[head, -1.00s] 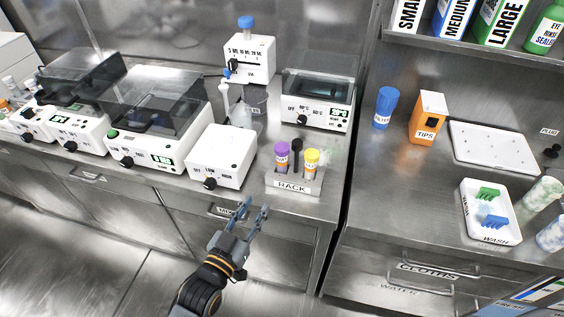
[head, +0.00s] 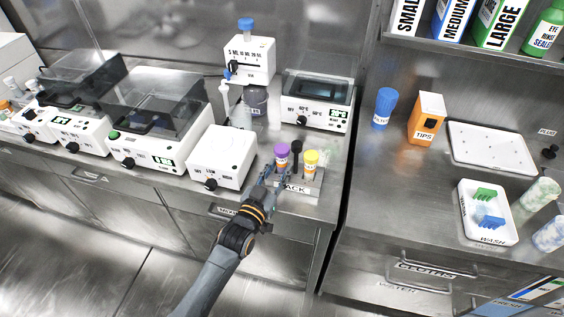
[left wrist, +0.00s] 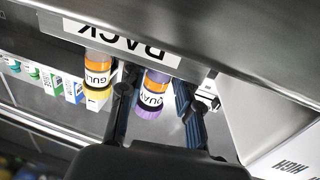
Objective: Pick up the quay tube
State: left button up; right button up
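The quay tube, with a purple cap (head: 282,150) and an orange band, stands at the left end of the rack (head: 312,186) in the head view. My left gripper (head: 268,177) is at the rack's front left, beside the tube. In the left wrist view the quay tube (left wrist: 152,100) lies between the two fingers of my left gripper (left wrist: 156,86). The fingers are apart, with a visible gap between the tube and the right-hand finger. The gripper hides part of the rack's label in the head view. My right gripper is not in view.
The yellow-capped gull tube (head: 311,160) stands in the same rack, also close beside a finger in the left wrist view (left wrist: 98,75). A black item (head: 296,147) stands between the tubes. A white device (head: 221,157) is left of the rack. The counter's front edge runs just below.

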pick_arm(q)
jog(key=shift+w, duration=0.1)
jog(key=shift+c, duration=0.2)
grip_shut()
jog(key=shift+r, duration=0.1)
